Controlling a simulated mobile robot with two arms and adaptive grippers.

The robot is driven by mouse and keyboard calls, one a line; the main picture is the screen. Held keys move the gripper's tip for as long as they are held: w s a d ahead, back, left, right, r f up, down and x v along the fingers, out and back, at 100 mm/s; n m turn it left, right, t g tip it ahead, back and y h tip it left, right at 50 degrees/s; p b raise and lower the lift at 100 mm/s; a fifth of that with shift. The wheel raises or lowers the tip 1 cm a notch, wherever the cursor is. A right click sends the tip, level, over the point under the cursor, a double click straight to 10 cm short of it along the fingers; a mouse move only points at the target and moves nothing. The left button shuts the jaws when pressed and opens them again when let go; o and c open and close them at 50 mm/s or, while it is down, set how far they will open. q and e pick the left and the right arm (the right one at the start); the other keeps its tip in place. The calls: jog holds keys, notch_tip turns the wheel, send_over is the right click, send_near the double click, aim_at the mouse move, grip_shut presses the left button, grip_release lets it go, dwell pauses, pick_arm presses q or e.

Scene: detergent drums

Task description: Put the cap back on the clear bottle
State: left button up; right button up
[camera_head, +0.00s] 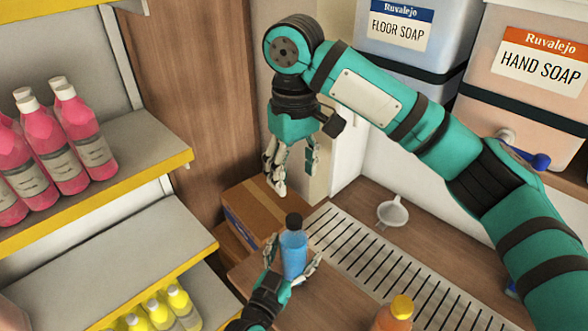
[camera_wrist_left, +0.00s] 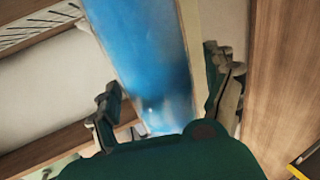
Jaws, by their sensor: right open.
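The clear bottle (camera_head: 293,254), with blue liquid in it, stands near upright at the middle of the head view. A black cap (camera_head: 293,220) sits on its top; whether it is fully tight cannot be told. My left gripper (camera_head: 292,268) has its fingers on both sides of the bottle's lower body and appears shut on it. The bottle also fills the space between the fingers in the left wrist view (camera_wrist_left: 155,60), where the cap is out of frame. My right gripper (camera_head: 292,168) is open and empty, pointing down above the cap and apart from it.
An orange bottle with a yellow cap (camera_head: 395,314) stands at the front of the counter. A white funnel (camera_head: 392,212) lies behind the slotted drain (camera_head: 375,262). A cardboard box (camera_head: 262,207) is behind the bottle. Shelves with pink bottles (camera_head: 62,148) are left; soap drums (camera_head: 528,75) are back right.

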pick_arm(q)
jog(key=v, duration=1.2)
jog(key=shift+a, duration=0.1)
dwell(0.4)
